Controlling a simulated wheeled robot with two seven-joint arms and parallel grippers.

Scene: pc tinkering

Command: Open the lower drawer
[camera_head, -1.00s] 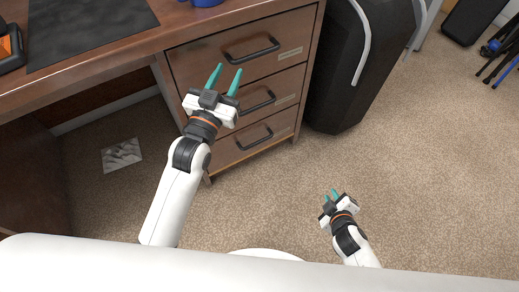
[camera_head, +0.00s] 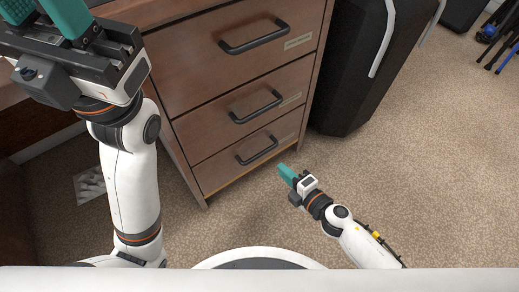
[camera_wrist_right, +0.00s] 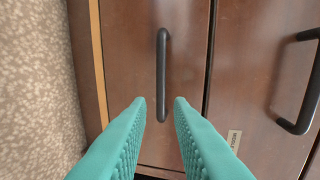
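The lower drawer (camera_head: 215,174) is the bottom one of three in the brown wooden desk, and it is shut. Its dark bar handle (camera_head: 257,150) shows in the head view. In the right wrist view, the lower drawer (camera_wrist_right: 130,60) has its handle (camera_wrist_right: 162,70) straight ahead. My right gripper (camera_head: 285,172) is just in front of the lower drawer. Its teal fingers (camera_wrist_right: 160,103) are open, with the handle's near end showing between the tips; I see no grip on it. My left gripper (camera_head: 42,14) is high at the upper left, fingers apart and empty.
The middle drawer (camera_head: 195,125) and top drawer (camera_head: 175,70) above it are shut, each with a dark handle. A black case (camera_head: 350,70) stands close to the desk's right side. The carpet (camera_head: 430,180) at the right is clear.

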